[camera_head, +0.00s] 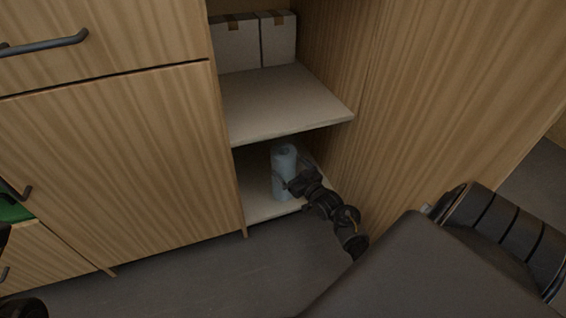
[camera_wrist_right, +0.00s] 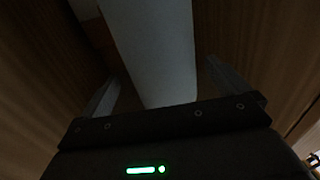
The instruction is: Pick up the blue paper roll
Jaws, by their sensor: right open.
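The blue paper roll (camera_head: 283,160) stands upright on the bottom shelf of the open cupboard in the head view. My right gripper (camera_head: 291,183) is at the roll's lower right side, reaching in from the right. In the right wrist view the roll (camera_wrist_right: 155,55) is pale blue-grey and lies between the two open fingers of my right gripper (camera_wrist_right: 158,95), with dark gaps showing on both sides. I cannot tell whether a finger touches it. My left gripper is not clearly in view; only dark parts show at the left edge.
The upper shelf (camera_head: 285,103) lies just above the roll and carries white boxes (camera_head: 236,45) at the back. Wooden cupboard walls close in on both sides. The bottom shelf (camera_head: 257,206) has little free room. Drawer handles (camera_head: 45,44) stick out at the left.

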